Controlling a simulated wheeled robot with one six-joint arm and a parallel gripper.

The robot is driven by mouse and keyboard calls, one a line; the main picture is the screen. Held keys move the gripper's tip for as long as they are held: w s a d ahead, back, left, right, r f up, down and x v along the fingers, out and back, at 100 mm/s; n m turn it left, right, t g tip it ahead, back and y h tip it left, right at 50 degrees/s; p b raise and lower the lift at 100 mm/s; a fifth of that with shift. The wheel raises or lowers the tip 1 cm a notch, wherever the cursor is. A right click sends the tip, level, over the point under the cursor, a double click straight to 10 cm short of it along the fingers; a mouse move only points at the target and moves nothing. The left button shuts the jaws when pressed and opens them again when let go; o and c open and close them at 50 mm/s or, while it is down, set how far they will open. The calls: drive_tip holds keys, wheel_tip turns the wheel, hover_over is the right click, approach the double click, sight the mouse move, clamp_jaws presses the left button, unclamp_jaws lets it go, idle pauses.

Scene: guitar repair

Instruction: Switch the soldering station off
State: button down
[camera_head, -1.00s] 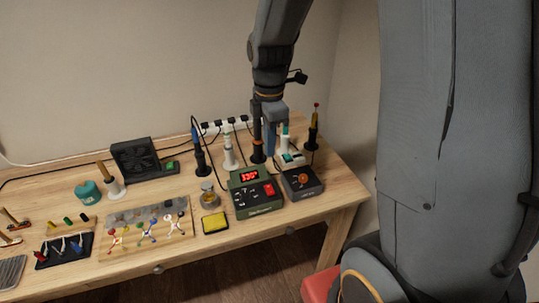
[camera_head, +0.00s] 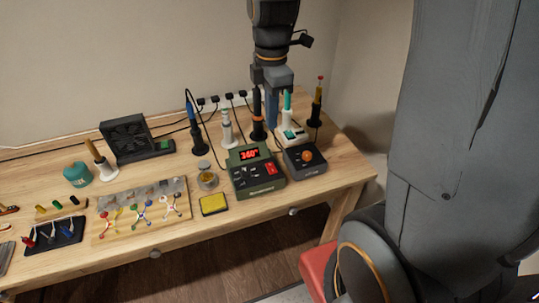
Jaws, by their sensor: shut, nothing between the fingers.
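The soldering station (camera_head: 258,174) is a dark green box near the front right of the wooden bench. Its red display (camera_head: 249,155) is lit and reads about 360°. A red switch (camera_head: 270,168) sits on its front panel, right of the dark buttons. The switch's exact tilt is too small to tell. My gripper (camera_head: 271,121) points down behind and above the station in the picture, apart from the switch. Its fingers are shut with nothing held.
A dark box with an orange knob (camera_head: 307,156) stands right of the station. Behind are a blue-handled iron (camera_head: 192,115), other upright irons in holders and a power strip (camera_head: 225,101). A yellow sponge (camera_head: 213,204) and a small round tin (camera_head: 207,178) are to the left.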

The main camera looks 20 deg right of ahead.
drive_tip(key=shift+a, duration=0.1)
drive_tip(key=p, duration=0.3)
approach(270, 165)
wheel_tip(270, 165, down, 6)
drive_tip(key=shift+f, duration=0.25)
idle(0.5)
